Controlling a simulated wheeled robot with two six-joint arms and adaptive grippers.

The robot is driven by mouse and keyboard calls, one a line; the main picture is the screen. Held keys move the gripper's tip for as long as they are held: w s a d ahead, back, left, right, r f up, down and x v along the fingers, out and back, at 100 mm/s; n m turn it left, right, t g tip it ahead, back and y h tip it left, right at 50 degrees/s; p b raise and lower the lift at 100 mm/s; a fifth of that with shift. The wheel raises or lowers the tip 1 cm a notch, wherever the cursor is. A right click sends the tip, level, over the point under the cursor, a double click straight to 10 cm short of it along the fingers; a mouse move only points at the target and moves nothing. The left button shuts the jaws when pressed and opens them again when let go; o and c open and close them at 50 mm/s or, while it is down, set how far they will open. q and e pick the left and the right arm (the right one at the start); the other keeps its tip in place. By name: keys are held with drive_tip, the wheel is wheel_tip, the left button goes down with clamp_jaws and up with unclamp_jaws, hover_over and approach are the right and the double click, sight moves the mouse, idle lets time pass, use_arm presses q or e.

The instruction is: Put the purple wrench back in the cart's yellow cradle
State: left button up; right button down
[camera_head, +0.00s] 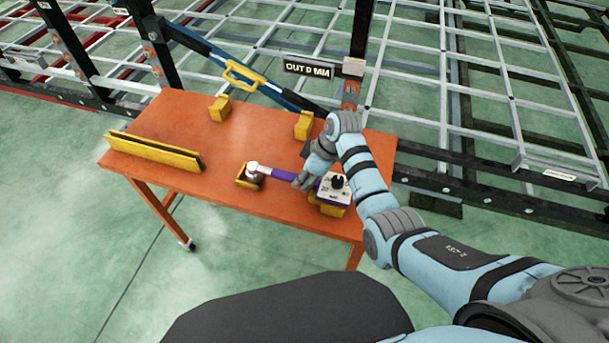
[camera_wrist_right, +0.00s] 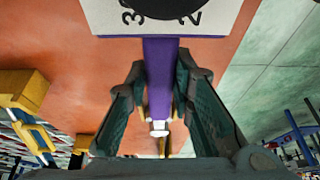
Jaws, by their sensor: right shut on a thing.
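The purple wrench (camera_head: 281,174) lies level along the near side of the orange cart (camera_head: 190,115), with its silver head at the left. Its handle (camera_wrist_right: 158,80) runs between my fingers in the right wrist view. A white dial box (camera_head: 333,189) with a purple edge sits at the handle's right end. The yellow cradle shows as a left holder (camera_head: 243,182) at the head and a right block (camera_head: 328,209) under the dial box; I cannot tell whether the wrench touches them. My right gripper (camera_head: 303,181) is shut on the handle. My left gripper is out of view.
A long yellow rail (camera_head: 150,152) stands at the cart's left. Two yellow blocks (camera_head: 220,108) stand near its back edge. Behind are a blue bar with a yellow handle (camera_head: 241,75), a sign reading "OUT 0 MM" (camera_head: 308,69) and the chassis grid. The cart's middle is clear.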

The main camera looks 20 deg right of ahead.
drive_tip(key=shift+f, duration=0.15)
drive_tip(key=c, duration=1.4)
unclamp_jaws()
drive_tip(key=p+v, duration=0.2)
drive_tip(key=v, duration=1.1)
drive_tip(key=shift+w+a+p, duration=0.1)
drive_tip(key=shift+p, duration=0.3)
